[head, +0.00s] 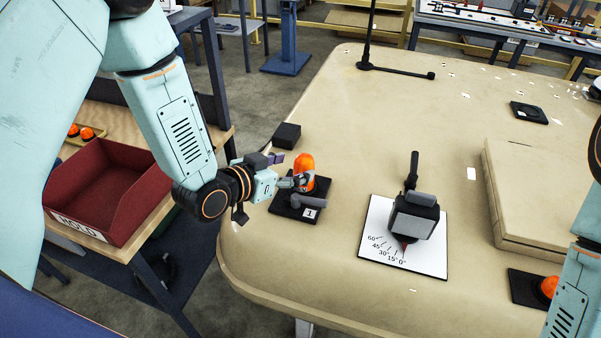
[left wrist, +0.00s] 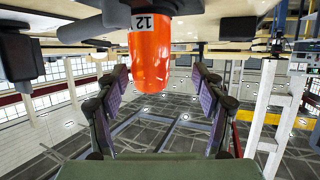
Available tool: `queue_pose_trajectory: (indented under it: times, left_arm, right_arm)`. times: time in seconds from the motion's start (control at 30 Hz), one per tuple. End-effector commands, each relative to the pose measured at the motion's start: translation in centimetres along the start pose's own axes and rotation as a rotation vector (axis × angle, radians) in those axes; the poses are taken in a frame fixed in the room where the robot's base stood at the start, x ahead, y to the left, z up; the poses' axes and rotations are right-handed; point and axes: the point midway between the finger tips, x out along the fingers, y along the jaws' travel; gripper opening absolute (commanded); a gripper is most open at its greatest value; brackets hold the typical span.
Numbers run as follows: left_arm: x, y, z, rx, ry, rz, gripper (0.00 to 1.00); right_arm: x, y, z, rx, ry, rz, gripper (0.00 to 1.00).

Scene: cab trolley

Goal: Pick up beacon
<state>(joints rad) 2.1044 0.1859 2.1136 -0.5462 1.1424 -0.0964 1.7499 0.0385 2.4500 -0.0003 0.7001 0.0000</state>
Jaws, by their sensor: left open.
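An orange beacon (head: 304,164) stands upright on a black base plate (head: 283,207) marked 1, near the left side of the tan table. In the left wrist view, the beacon (left wrist: 150,55) hangs upside down with a white label reading 12. My left gripper (head: 297,181) is at the beacon's near left side. In the left wrist view my left gripper (left wrist: 160,78) is open, its purple-padded fingers on either side of the beacon with gaps visible. My right gripper is outside the views; only part of my right arm shows at the right edge.
A grey device stands on a white angle card (head: 375,250). Another orange beacon (head: 549,287) sits at the right. A black block (head: 286,135) lies behind the first beacon. A red HOLD bin (head: 105,190) stands left. A raised tan panel (head: 530,190) takes up the right.

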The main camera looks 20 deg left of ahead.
Motion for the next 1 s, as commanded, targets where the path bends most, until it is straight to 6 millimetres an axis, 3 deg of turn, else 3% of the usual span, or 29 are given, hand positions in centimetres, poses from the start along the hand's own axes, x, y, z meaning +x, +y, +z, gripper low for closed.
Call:
queue_pose_trajectory:
  times: [0.2,0.5,1.0]
  left_arm:
    - [2.9,0.2,-0.3,0.003,-0.001,0.003,0.69]
    - [3.5,0.2,-0.4,0.001,0.0,0.002,0.69]
    - [3.4,0.2,-0.3,0.001,-0.002,0.002,0.27]
  right_arm:
    - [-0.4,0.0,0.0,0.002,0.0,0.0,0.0]
    - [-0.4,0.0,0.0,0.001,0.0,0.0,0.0]
    - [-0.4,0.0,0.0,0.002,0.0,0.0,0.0]
